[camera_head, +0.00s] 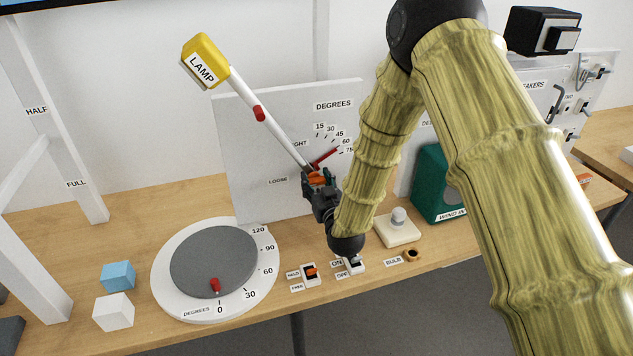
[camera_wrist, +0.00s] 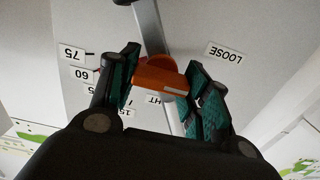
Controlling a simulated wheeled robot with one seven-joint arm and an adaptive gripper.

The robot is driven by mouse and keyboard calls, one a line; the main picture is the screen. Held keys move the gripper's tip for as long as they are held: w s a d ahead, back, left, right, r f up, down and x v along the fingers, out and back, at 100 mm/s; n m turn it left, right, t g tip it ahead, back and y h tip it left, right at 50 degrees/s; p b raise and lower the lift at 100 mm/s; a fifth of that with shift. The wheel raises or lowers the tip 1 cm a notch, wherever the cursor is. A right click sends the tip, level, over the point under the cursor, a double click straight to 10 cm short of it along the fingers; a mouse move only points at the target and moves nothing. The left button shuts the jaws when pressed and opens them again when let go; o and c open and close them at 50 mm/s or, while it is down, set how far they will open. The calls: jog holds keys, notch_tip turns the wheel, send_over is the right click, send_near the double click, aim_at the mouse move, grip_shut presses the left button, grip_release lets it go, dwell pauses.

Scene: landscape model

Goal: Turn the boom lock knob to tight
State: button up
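The boom lock knob (camera_wrist: 160,76) is orange, with a pale line near its right end in the wrist view. It sits on the upright grey panel (camera_head: 255,115) at the foot of the lamp boom. My gripper (camera_wrist: 163,68) has one finger at each end of the knob. The fingers lean inward and appear to touch it. In the head view my gripper (camera_head: 318,184) partly covers the knob. The LOOSE label (camera_wrist: 226,53) is upper right in the wrist view. The tight label (camera_head: 300,143) is partly hidden in both views.
The white boom (camera_head: 270,120) rises up left to the yellow lamp (camera_head: 203,62). A red pointer (camera_head: 325,158) lies beside the angle marks. A turntable (camera_head: 213,262), two switches (camera_head: 310,273), a bulb stand (camera_head: 398,226) and a green box (camera_head: 430,180) stand on the table.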

jog(key=shift+c, duration=1.4)
jog(key=m+b, duration=0.1)
jog(key=m, duration=0.1)
jog(key=m+b, duration=0.1)
jog(key=b, duration=0.1)
jog(key=shift+d+f+m+b, duration=0.1)
jog(key=shift+f+m+b, duration=0.1)
jog(key=shift+m+b, duration=0.15)
jog(key=m+b, duration=0.4)
jog(key=m, duration=0.1)
jog(key=shift+d+m, duration=0.1)
jog(key=shift+m, duration=0.15)
jog(key=m+b, duration=0.5)
jog(key=shift+f, duration=0.1)
jog(key=shift+m+b, duration=1.3)
jog(key=shift+m, duration=0.6)
